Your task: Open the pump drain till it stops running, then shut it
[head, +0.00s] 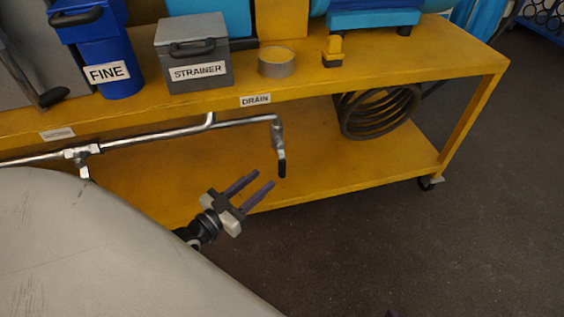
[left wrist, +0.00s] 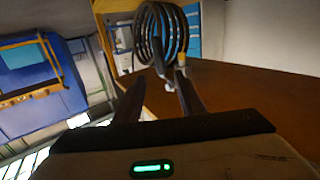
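The drain valve (head: 278,130) hangs at the right end of a steel pipe, under the DRAIN label (head: 255,99) on the yellow cart's edge. Its dark handle (head: 282,164) points down. I see no liquid running from it, and I cannot tell its setting. My left gripper (head: 265,178) is just below and left of the handle, apart from it in the picture. Its two fingers are spread and nothing is between them. The open fingers also show in the left wrist view (left wrist: 158,78), with a dark, unclear part just beyond them.
The yellow cart (head: 380,85) carries a blue FINE bin (head: 105,55), a grey STRAINER box (head: 192,60) and a round tin (head: 277,65). A second valve (head: 82,155) is further left. Floor to the right is clear.

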